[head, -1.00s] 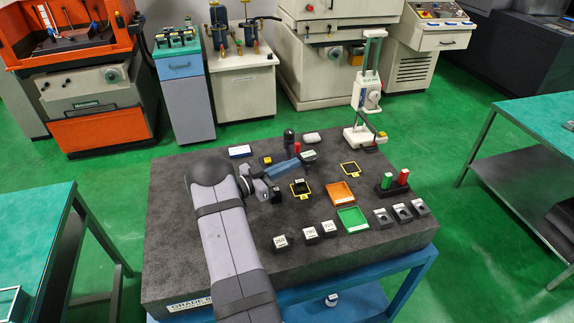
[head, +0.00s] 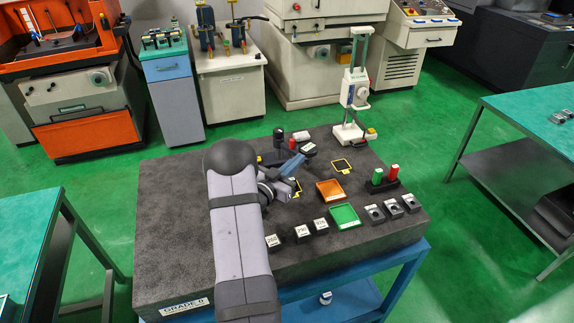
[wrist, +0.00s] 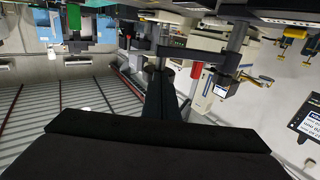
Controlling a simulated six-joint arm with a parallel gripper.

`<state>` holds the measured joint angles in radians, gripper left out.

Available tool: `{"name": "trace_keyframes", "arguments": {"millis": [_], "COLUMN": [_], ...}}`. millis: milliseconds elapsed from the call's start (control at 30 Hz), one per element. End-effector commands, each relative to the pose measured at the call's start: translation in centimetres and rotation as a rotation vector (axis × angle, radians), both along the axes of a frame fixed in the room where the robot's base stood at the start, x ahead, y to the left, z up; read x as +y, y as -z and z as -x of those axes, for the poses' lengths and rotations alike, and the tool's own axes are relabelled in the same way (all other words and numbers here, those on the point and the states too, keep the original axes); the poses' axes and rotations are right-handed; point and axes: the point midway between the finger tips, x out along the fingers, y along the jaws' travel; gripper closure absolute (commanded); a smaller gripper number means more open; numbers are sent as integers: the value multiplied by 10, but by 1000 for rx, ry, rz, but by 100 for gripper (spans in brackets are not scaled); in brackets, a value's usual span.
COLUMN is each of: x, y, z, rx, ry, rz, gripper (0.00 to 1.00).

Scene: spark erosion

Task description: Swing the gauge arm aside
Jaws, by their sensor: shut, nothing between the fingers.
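The gauge arm (head: 292,165) is a blue bar low over the dark granite plate in the head view, its far end near a dark block with a white label. In the wrist view a dark horizontal arm (wrist: 192,55) runs to an upright post; I cannot tell surely that it is the same arm. My gripper (head: 293,187) is at the near end of the blue bar, close beside it; whether they touch is unclear. It is shut and empty. In the wrist view its dark body (wrist: 160,148) fills the bottom.
On the plate (head: 175,235) stand an orange tray (head: 329,191), a green tray (head: 344,215), green and red pegs (head: 385,177) and several dark labelled blocks (head: 302,232). A white height gauge (head: 355,95) stands at the back right. The plate's left side is clear.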

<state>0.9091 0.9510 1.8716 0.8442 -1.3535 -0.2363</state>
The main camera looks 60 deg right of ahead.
Motion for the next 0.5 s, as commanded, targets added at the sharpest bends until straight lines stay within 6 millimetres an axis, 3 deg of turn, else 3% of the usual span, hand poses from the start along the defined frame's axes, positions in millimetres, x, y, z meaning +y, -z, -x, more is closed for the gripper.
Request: {"name": "trace_keyframes", "arguments": {"millis": [100, 500], "x": [-13, -55], "y": [4, 5], "z": [14, 37], "rx": [0, 0], "ry": [-80, -377], "rz": [0, 4], "gripper": [100, 100]}}
